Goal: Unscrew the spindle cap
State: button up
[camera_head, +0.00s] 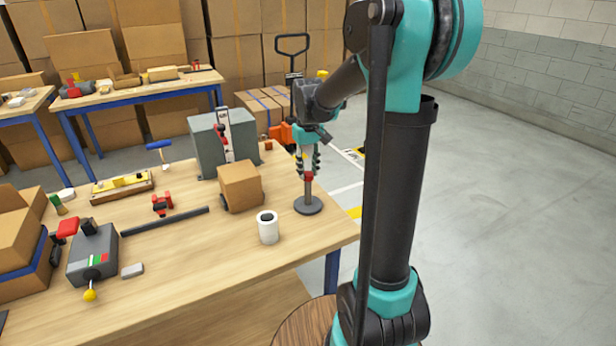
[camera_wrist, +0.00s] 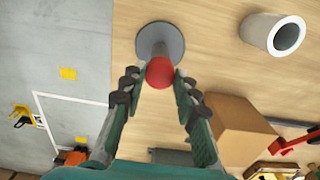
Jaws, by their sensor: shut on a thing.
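The spindle stands upright on a round grey base (camera_head: 308,206) near the right edge of the wooden table. Its red cap (camera_head: 309,177) sits at the top of the post. In the wrist view the red cap (camera_wrist: 160,72) lies between my fingertips, with the grey base (camera_wrist: 160,40) behind it. My gripper (camera_head: 308,172) points down over the spindle and its fingers are shut on the cap. Whether the cap has turned on the spindle cannot be told.
A white cup-like cylinder (camera_head: 268,228) and a cardboard box (camera_head: 240,186) stand left of the spindle. A grey machine (camera_head: 208,145) is behind them. A dark bar (camera_head: 165,222) and a grey box with a yellow-knobbed lever (camera_head: 92,255) lie farther left. The table's right edge is close.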

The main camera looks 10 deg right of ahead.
jog(key=shift+n, duration=0.9)
jog(key=n, duration=0.9)
jog(key=shift+n, duration=0.3)
jog(key=o, duration=1)
